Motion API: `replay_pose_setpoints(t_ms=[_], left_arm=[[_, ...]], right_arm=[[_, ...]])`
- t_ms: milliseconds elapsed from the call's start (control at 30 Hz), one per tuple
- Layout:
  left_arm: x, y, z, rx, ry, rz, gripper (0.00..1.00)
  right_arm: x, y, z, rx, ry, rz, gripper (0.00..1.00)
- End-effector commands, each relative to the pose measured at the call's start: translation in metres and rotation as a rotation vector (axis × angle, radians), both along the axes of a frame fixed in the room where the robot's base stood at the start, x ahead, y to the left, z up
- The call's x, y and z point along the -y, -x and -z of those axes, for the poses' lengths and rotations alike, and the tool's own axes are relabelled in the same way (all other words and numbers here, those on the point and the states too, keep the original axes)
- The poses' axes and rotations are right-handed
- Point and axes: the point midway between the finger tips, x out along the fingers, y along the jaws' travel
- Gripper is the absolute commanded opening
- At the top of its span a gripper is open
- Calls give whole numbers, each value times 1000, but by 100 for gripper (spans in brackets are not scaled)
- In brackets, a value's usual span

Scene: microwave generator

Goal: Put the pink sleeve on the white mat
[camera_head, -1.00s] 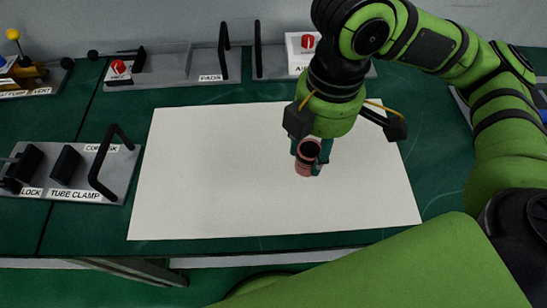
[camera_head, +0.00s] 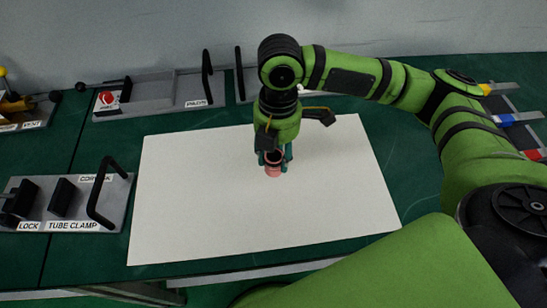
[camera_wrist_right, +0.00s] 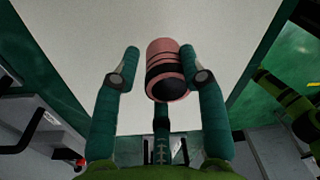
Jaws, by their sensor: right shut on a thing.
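The pink sleeve (camera_head: 273,170) is a short tube with a dark open end and dark bands. My right gripper (camera_head: 275,158) is shut on it, with its teal fingers on either side. The white mat (camera_head: 200,210) lies flat on the green table, and the sleeve is over its upper middle part. I cannot tell whether the sleeve touches the mat. In the right wrist view the sleeve (camera_wrist_right: 165,65) sits between the fingers of the gripper (camera_wrist_right: 158,72), with the pale mat (camera_wrist_right: 215,30) behind it. My left gripper is not in view.
A grey tube clamp fixture (camera_head: 75,205) with black handles stands left of the mat. A grey tray fixture (camera_head: 165,92) with a red knob stands behind it. Bare green table (camera_head: 80,160) lies between the fixtures and the mat. Coloured parts (camera_head: 510,118) are at the far right.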

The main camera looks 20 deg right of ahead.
Motion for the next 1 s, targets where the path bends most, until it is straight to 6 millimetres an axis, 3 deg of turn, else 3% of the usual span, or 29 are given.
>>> replay_pose_setpoints(t_ms=[167,433,833,867,900,1000], left_arm=[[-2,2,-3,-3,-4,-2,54],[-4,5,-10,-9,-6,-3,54],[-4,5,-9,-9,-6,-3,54],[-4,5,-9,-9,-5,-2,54],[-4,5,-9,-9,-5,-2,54],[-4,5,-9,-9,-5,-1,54]], right_arm=[[0,-9,9,-1,0,1,8],[0,-8,43,0,1,1,8],[0,-8,49,-1,0,0,8],[0,-8,49,0,1,0,50],[0,-8,49,0,1,0,66],[0,-8,49,0,1,0,66]])
